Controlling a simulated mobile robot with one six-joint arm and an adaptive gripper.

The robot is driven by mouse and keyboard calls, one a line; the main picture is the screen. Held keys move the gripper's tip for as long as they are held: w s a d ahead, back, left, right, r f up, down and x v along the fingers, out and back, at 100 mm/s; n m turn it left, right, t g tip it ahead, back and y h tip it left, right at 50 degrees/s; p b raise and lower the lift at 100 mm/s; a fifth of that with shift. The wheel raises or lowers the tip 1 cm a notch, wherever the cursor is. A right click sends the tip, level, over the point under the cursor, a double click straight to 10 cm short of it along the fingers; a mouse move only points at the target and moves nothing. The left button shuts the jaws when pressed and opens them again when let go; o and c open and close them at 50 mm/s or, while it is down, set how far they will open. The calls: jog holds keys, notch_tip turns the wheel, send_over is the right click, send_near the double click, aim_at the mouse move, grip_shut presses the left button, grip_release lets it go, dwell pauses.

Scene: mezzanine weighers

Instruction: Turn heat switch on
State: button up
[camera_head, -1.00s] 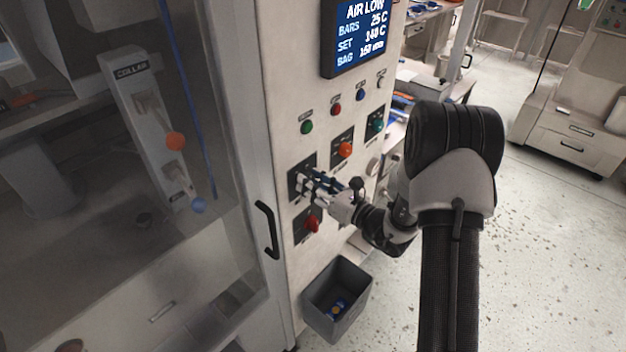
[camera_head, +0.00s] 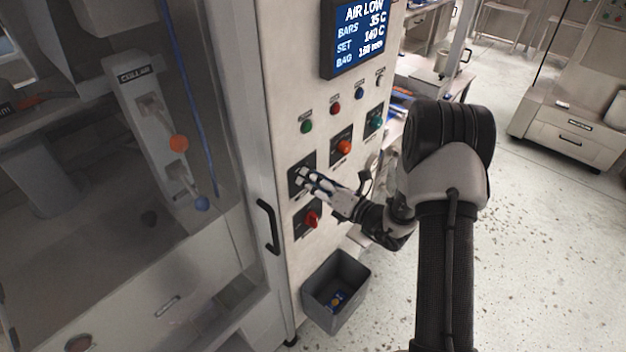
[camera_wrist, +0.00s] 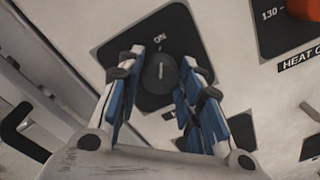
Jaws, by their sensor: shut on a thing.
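The heat switch is a dark round knob (camera_wrist: 160,73) on a black square plate (camera_wrist: 184,37) marked "ON" in the wrist view. In the head view its plate (camera_head: 294,184) is on the cabinet's front panel, with the knob hidden by my fingers. My gripper (camera_head: 303,176) is at the plate. In the wrist view my gripper (camera_wrist: 160,82) has one blue-padded finger on each side of the knob and is shut on it. The knob's marker line is hard to make out.
The display (camera_head: 360,38) reads "AIR LOW". An orange knob (camera_head: 344,147) is up and right, and a red switch (camera_head: 312,219) is below. A door handle (camera_head: 268,226) is on the left. A grey bin (camera_head: 336,290) is below the panel.

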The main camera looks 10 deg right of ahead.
jog(key=o, duration=1.1)
jog(key=shift+c, duration=0.2)
jog(key=v, duration=1.2)
jog(key=shift+a, duration=0.1)
